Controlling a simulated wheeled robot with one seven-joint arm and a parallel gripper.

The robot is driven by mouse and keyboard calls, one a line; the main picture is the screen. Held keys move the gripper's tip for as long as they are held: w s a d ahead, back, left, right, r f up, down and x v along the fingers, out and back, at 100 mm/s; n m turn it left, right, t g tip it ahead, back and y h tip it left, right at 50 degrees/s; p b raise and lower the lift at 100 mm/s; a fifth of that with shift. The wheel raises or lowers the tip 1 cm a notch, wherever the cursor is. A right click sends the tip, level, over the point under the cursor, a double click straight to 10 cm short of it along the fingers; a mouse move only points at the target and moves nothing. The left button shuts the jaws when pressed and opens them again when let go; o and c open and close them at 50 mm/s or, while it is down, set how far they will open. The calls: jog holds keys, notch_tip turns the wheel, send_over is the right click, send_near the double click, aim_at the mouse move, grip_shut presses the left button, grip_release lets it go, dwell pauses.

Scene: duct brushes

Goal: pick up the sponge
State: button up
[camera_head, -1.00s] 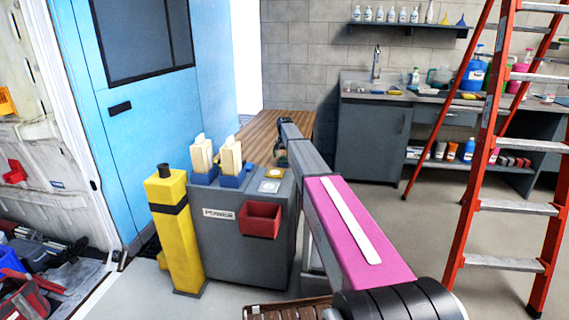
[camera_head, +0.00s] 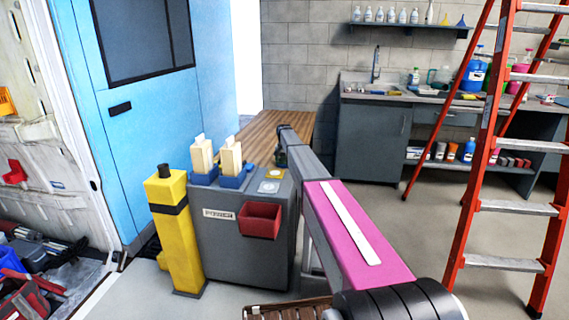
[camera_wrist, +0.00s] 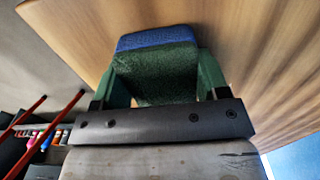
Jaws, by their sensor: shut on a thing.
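The sponge (camera_wrist: 157,60) shows in the wrist view as a block with a dark green rough face and a blue layer along its far edge. My gripper (camera_wrist: 160,76) is shut on it, with one green finger on each side. The sponge is over the wooden table top (camera_wrist: 265,60). I cannot tell whether it touches the wood. In the camera_head view my gripper (camera_head: 280,158) is small and dark at the far end of my arm, by the wooden table (camera_head: 268,128). The sponge cannot be made out there.
A grey cabinet (camera_head: 240,255) with brush blocks on top and a red bin (camera_head: 261,220) stands left of my arm. A yellow post (camera_head: 170,235) is beside it. An orange ladder (camera_head: 475,150) stands at the right. A sink counter (camera_head: 372,135) is at the back.

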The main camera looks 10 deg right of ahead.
aim_at(284, 160)
jog(key=shift+r, duration=0.6)
notch_tip(284, 160, up, 3)
jog(key=shift+r, duration=0.1)
jog(key=s+a+r, duration=0.6)
jog(key=s+a, duration=0.1)
jog(key=s, duration=0.2)
jog(key=shift+s+r, duration=0.25)
jog(key=shift+r, duration=0.05)
